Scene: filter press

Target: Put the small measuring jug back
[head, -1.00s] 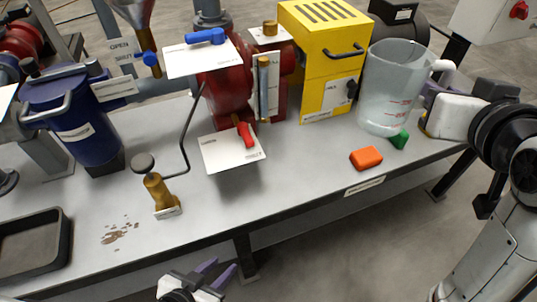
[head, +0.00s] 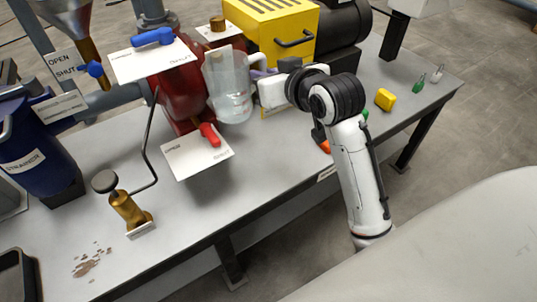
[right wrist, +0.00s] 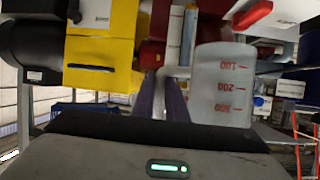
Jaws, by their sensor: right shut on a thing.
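The small measuring jug (head: 228,88) is clear, with red marks, and looks upright in the head view. It is in front of the red pump body, left of the yellow box. Whether its base touches anything is unclear. My right gripper (head: 260,74) is shut on the jug's handle, coming from the right. In the right wrist view the purple fingers (right wrist: 161,97) close around the handle, and the jug (right wrist: 220,85) shows red 100, 200 and 300 marks. My left gripper is out of view.
A red lever (head: 209,134) on a white plate (head: 190,158) sits close below the jug. A blue lever (head: 152,37) is left of it. The yellow box (head: 275,25) stands behind. A yellow block (head: 385,99) lies right of my arm. The front middle of the bench is clear.

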